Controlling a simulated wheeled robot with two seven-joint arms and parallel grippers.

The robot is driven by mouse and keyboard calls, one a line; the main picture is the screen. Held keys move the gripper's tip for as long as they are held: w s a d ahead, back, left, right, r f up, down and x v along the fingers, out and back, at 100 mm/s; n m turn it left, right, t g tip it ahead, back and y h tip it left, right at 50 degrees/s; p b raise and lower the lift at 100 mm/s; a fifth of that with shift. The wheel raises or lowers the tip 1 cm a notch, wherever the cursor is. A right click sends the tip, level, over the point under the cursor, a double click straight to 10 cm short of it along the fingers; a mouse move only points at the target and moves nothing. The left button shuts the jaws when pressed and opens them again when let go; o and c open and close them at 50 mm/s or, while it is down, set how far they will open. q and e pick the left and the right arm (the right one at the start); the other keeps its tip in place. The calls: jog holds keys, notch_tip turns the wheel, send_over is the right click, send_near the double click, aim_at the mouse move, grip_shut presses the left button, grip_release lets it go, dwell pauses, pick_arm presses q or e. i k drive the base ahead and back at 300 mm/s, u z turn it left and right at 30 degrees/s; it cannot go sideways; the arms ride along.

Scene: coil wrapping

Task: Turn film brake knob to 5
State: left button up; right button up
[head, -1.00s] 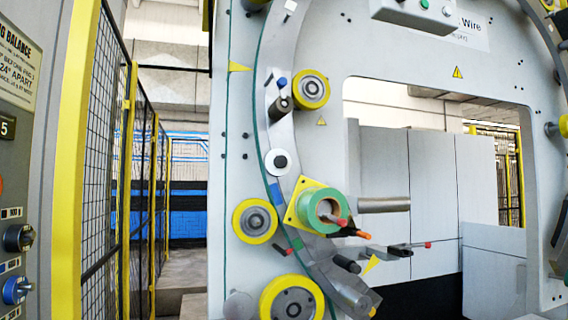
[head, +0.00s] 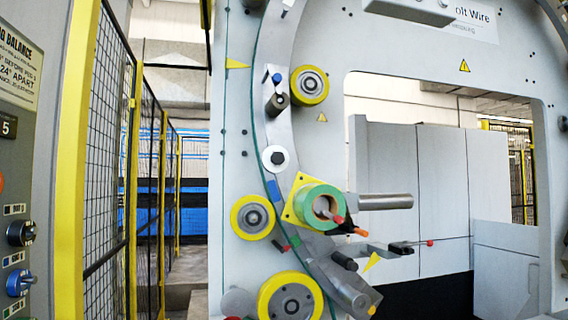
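The left control panel (head: 18,175) stands at the left edge, with a small "5" plate (head: 8,126) on it. Below the plate are a black knob (head: 20,233) and, lower, a blue knob (head: 19,284). Their labels are too small to read, so I cannot tell whether either is the film brake knob. On the wrapping machine's ring (head: 262,110) sits a green film roll (head: 319,204) on a yellow plate, with red- and orange-tipped black parts in front of it. A small blue cap (head: 277,77) sits higher on the ring. Neither gripper shows in this view.
A yellow-framed mesh fence (head: 105,150) stands right of the panel. Yellow rollers (head: 252,217) stick out from the grey machine face. A gap with open floor lies between fence and machine.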

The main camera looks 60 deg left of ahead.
aim_at(277, 157)
jog(key=u, duration=3)
